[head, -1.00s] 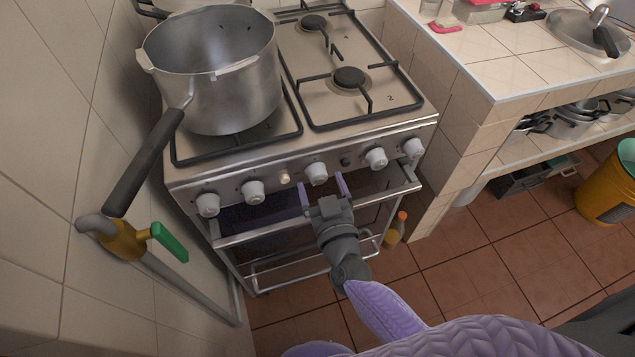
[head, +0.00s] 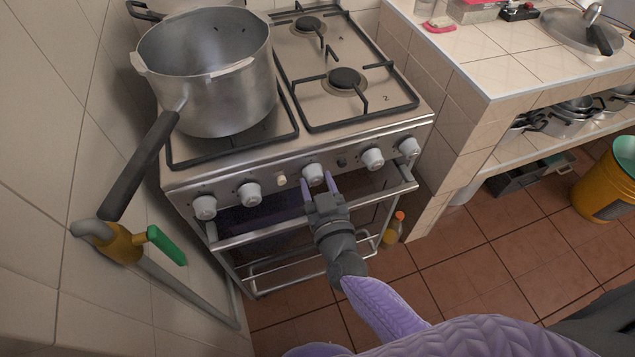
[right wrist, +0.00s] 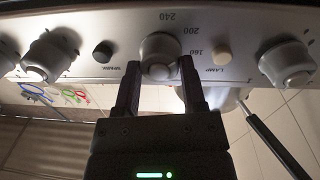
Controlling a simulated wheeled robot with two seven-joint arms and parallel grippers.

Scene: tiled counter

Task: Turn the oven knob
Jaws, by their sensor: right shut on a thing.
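The oven knob (head: 314,175) is a light grey round knob at the middle of the stove's front panel. It also shows in the right wrist view (right wrist: 160,52), with the numbers 160, 200 and 240 around it. My right gripper (head: 318,182) is at this knob, with one purple finger on each side, shut on it. In the right wrist view its dark fingers (right wrist: 158,70) flank the knob, and the lower part of the knob sits between them. My left gripper is not in view.
Other knobs (head: 249,194) (head: 372,158) line the panel on both sides. A steel pot (head: 215,75) stands on the left burner, its black handle (head: 140,165) reaching over the front left edge. The oven door handle (head: 270,233) runs below the panel. A green-handled valve (head: 166,245) is at left.

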